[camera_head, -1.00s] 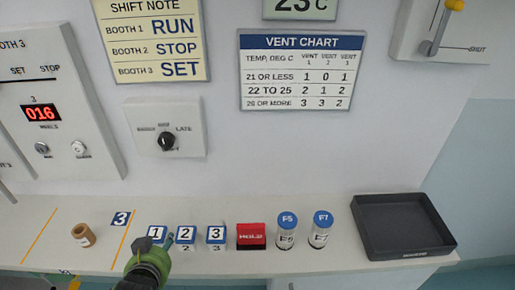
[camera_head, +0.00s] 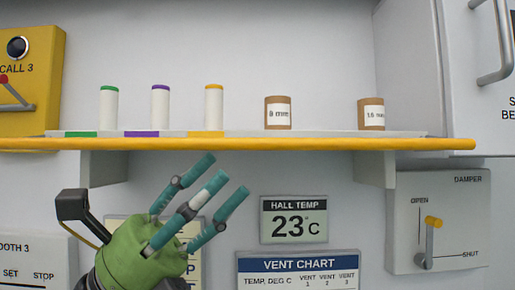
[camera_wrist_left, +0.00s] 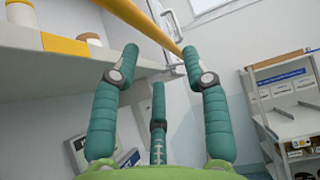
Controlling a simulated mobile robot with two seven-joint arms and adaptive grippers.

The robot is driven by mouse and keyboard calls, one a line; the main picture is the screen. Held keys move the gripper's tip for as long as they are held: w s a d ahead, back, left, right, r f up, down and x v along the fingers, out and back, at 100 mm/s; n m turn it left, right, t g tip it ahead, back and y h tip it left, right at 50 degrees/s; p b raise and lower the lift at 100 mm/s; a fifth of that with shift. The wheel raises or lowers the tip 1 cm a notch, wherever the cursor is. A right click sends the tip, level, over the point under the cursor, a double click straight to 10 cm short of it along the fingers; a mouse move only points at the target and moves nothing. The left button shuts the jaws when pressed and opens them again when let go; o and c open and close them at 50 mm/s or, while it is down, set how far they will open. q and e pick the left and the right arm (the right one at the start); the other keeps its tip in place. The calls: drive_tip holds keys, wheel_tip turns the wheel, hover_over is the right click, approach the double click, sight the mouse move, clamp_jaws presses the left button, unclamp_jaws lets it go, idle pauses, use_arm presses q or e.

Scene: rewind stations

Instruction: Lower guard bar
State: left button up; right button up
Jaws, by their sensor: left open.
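The yellow guard bar (camera_head: 300,144) runs level along the front edge of a white shelf in the head view. In the left wrist view the guard bar (camera_wrist_left: 147,24) crosses the top on a slant, beyond my fingertips. My left gripper (camera_head: 222,177), green with three teal fingers, is open and empty. Its fingers point up and to the right, with the tips just below the bar in the head view. In the left wrist view the fingers of my left gripper (camera_wrist_left: 160,62) are spread, with nothing between them. I cannot tell the exact gap to the bar. My right gripper is not in view.
Several white rolls with coloured tops, such as the purple one (camera_head: 160,108), and brown cores (camera_head: 277,113) stand on the shelf (camera_head: 330,133). A shelf bracket (camera_head: 375,172) hangs below at right. The hall temperature display (camera_head: 293,219) and damper panel (camera_head: 466,215) are on the wall.

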sight(248, 149)
use_arm(q)
drive_tip(key=shift+g, duration=0.3)
drive_tip(key=p+x, duration=0.4)
drive_tip(key=x, duration=0.2)
drive_tip(key=shift+r, duration=0.2)
drive_tip(key=shift+d+r, duration=0.25)
drive_tip(key=shift+d, duration=0.15)
clamp_jaws()
